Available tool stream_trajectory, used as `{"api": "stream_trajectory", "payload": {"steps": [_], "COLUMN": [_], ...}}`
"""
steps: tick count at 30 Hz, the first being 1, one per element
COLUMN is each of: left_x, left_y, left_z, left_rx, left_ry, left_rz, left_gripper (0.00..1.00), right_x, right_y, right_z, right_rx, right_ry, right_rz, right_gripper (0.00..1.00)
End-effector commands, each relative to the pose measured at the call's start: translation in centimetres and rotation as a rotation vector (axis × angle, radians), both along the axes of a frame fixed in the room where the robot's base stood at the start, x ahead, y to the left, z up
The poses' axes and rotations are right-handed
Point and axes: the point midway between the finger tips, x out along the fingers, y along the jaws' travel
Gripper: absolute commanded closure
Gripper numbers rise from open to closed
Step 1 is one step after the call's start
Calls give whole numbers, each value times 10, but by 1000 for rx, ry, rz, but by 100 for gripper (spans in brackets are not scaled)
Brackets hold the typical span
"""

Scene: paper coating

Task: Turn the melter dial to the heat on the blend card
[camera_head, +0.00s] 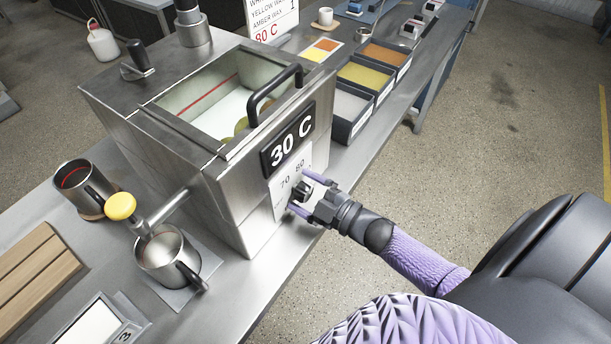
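The steel melter (177,120) stands on the bench, with a display (287,140) on its front that reads 30 C. Below the display is a white dial plate (281,183) with 70 and 80 legible; its lower part is partly hidden. The dark dial knob (300,192) shows at my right gripper (302,195), whose fingers are at either side of it. I cannot tell whether they press on it. The blend card (272,22) stands behind the melter, cut off at the top; it reads 80 C in red. My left gripper is not in view.
A steel mug (167,256) stands under the yellow-knobbed tap (121,206), and another mug (80,184) is to its left. Bins of pellets (362,76) stand right of the melter. A wooden rack (35,273) and a scale (97,326) are at lower left.

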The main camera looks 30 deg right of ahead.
Motion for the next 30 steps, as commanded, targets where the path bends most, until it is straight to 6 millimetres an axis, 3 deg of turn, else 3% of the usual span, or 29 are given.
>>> {"api": "stream_trajectory", "payload": {"steps": [8,21,30], "left_x": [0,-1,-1], "left_y": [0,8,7], "left_z": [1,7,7], "left_rx": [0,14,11], "left_ry": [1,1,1], "left_rz": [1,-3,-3], "left_gripper": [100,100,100], "right_x": [-6,-87,-92], "right_y": [-2,-36,-38], "right_z": [0,0,0], "right_rx": [-1,-1,-1], "right_ry": [1,2,0], "right_rz": [0,1,0], "right_gripper": [4,4,4]}}
